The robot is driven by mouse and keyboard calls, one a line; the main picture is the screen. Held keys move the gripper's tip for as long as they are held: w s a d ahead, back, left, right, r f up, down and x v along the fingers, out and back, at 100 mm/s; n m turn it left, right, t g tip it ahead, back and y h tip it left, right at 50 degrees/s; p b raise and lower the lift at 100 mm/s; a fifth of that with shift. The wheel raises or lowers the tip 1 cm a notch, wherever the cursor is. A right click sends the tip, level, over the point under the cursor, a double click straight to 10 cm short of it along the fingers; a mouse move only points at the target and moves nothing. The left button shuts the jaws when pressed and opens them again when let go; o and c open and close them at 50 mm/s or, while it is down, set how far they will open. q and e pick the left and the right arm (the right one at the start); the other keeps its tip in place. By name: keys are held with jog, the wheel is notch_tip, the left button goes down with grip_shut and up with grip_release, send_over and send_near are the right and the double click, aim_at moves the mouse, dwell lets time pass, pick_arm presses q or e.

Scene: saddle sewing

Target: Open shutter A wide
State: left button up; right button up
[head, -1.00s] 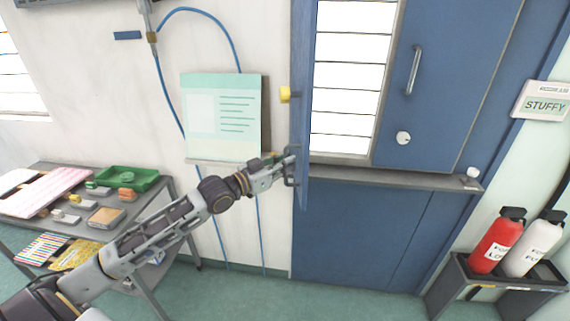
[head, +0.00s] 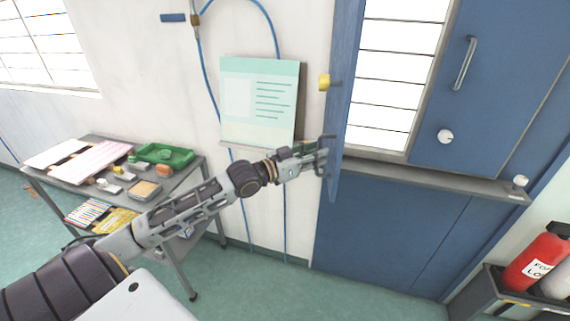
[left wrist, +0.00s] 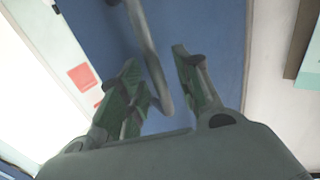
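A blue shutter (head: 343,100) stands swung out from the window, seen nearly edge-on in the head view, with a yellow knob (head: 324,82) on its left side. I cannot read a letter on it. My left gripper (head: 322,157) is at its lower part. In the left wrist view, a grey curved bar handle (left wrist: 150,45) on the blue panel (left wrist: 205,30) runs between my parted left fingers (left wrist: 160,62). My right gripper is not in view.
A second blue shutter (head: 480,90) with a handle and white knob lies flat right of the barred window (head: 395,70). A grey sill (head: 440,178) runs below. A poster (head: 262,100) hangs left. A loaded table (head: 195,185) stands left; a red extinguisher (head: 535,258) stands right.

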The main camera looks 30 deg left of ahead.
pick_arm(q)
jog(key=v, duration=1)
dwell(1.7)
jog(key=shift+s+a, duration=0.2)
jog(key=shift+s, duration=0.1)
dwell(0.9)
